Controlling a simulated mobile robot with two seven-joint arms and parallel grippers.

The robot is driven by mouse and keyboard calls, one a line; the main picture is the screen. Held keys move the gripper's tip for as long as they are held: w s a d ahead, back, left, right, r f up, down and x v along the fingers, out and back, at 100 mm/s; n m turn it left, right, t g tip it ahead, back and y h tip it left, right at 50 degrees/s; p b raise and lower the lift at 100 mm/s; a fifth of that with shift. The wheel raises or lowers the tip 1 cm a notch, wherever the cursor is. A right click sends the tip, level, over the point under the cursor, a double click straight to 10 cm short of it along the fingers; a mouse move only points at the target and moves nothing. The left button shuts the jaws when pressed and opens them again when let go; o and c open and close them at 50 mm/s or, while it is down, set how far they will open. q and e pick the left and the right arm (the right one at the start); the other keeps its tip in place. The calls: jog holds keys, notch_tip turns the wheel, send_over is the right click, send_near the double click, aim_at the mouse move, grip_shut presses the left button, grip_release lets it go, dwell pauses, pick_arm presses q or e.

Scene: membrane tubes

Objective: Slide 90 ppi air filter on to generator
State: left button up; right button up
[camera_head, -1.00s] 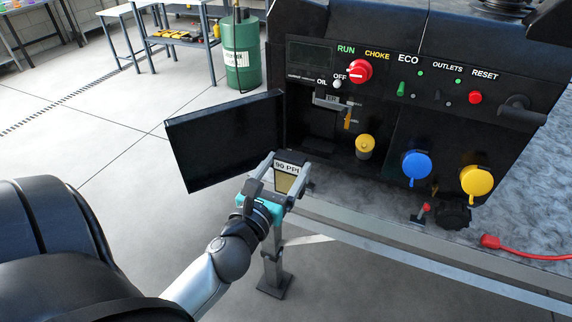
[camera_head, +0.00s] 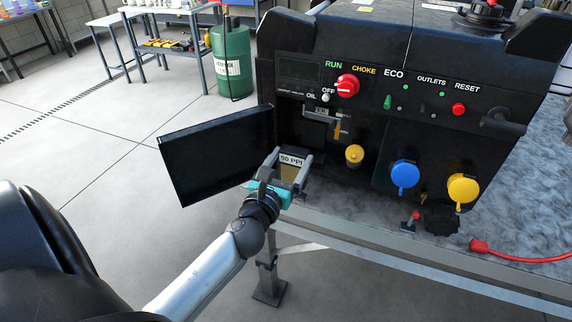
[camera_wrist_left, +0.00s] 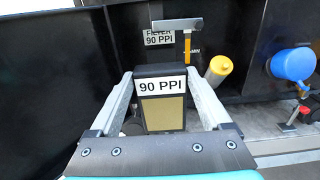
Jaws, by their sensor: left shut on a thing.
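The air filter (camera_head: 289,172) is a dark block with a white "90 PPI" label and a tan panel. My left gripper (camera_head: 290,160) is shut on it, one finger at each side, just in front of the generator (camera_head: 375,140). The filter also shows upright between the fingers in the left wrist view (camera_wrist_left: 162,100). The generator's black door (camera_head: 215,155) stands open to the left. Beyond the filter is the open compartment (camera_head: 315,135), with a label reading "FILTER 90 PPI" (camera_wrist_left: 159,37) and a grey latch (camera_wrist_left: 175,24). My right gripper is not in view.
A yellow cap (camera_head: 354,154) sits right of the compartment, with blue (camera_head: 404,173) and yellow (camera_head: 463,189) outlet covers further right. A red cable (camera_head: 515,253) lies on the bench (camera_head: 400,255). Open floor lies to the left.

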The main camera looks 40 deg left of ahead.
aim_at(298, 148)
pick_arm(q)
jog(key=shift+x, duration=2.4)
jog(key=shift+f+b+x, duration=0.15)
jog(key=shift+b+x, duration=0.3)
jog(key=shift+x, duration=1.6)
jog(key=shift+f+b+x, duration=0.1)
jog(key=shift+b+x, duration=0.35)
jog(key=shift+x, duration=1.6)
jog(key=shift+d, duration=0.1)
jog(key=o, duration=1.2)
